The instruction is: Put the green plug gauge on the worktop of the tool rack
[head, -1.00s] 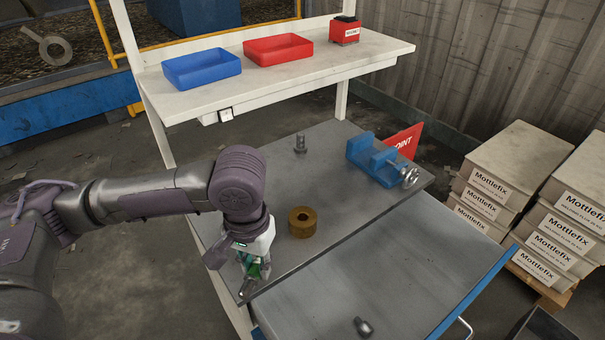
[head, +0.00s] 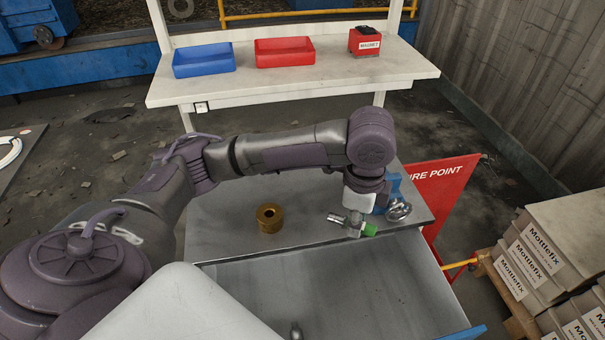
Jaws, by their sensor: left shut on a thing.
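The green plug gauge (head: 370,230) is held by my left gripper (head: 355,222), near the right front part of the grey metal worktop (head: 320,218). Its green part shows at the right of the fingers; a silvery part sticks out to the left. It lies tilted, close above the metal top or touching it; I cannot tell which. The pale worktop (head: 300,84) between white uprights stands behind, beyond a gap. My right gripper is out of view.
A brass ring (head: 270,218) sits on the metal top. A blue vise (head: 394,188) is partly hidden behind my gripper. An open drawer (head: 340,285) juts out in front. The pale worktop holds a blue tray (head: 204,62), a red tray (head: 284,52) and a red magnet box (head: 365,42).

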